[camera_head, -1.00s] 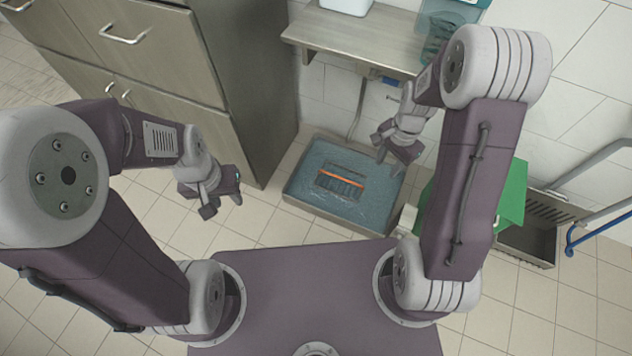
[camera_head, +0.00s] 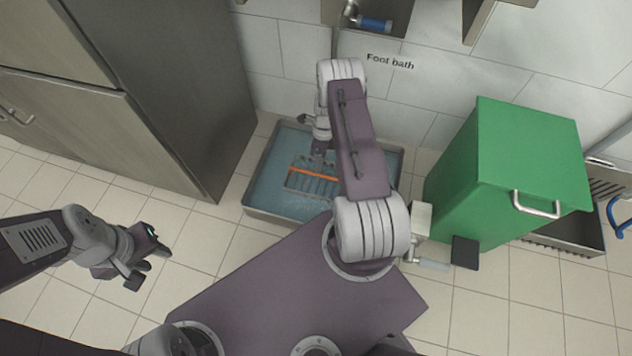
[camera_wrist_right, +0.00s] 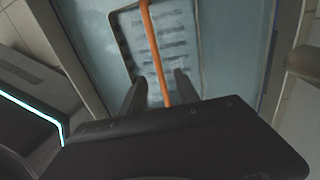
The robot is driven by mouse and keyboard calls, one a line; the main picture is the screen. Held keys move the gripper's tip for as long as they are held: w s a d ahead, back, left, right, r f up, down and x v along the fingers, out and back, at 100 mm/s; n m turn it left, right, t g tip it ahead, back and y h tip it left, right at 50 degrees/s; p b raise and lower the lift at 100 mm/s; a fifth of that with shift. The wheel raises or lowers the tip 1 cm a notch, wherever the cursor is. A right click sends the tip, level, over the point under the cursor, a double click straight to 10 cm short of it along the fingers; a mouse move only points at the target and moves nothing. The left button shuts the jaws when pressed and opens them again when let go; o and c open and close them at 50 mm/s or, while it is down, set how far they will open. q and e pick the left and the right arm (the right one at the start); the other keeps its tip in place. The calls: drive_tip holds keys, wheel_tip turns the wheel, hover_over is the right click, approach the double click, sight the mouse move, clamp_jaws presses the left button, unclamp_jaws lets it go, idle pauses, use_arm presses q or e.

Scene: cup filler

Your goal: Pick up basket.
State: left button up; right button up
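The basket (camera_head: 299,184) is a dark slatted rack with an orange handle bar (camera_head: 309,173). It sits in the grey foot bath tray (camera_head: 257,209) with blue water. My right gripper (camera_head: 318,152) is over the basket's far edge in the head view. In the right wrist view, its two dark fingers (camera_wrist_right: 160,92) are apart, with the orange handle (camera_wrist_right: 157,55) running between them. I cannot tell if they touch it. Part of the basket's right end is close to or behind my right arm. My left gripper (camera_head: 152,262) is open and empty above the floor at left.
A steel cabinet (camera_head: 150,80) stands left of the foot bath. A tiled wall is behind the bath. The floor at left is clear.

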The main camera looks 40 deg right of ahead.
sight(319, 175)
drive_tip(key=f+b, duration=0.4)
drive_tip(key=f, duration=0.1)
drive_tip(key=s+a+f+b, duration=0.1)
drive_tip(key=f+b, duration=0.1)
drive_tip(key=shift+f, duration=0.4)
drive_tip(key=shift+a+r, duration=0.1)
drive_tip(key=shift+r, duration=0.05)
clamp_jaws()
idle(0.8)
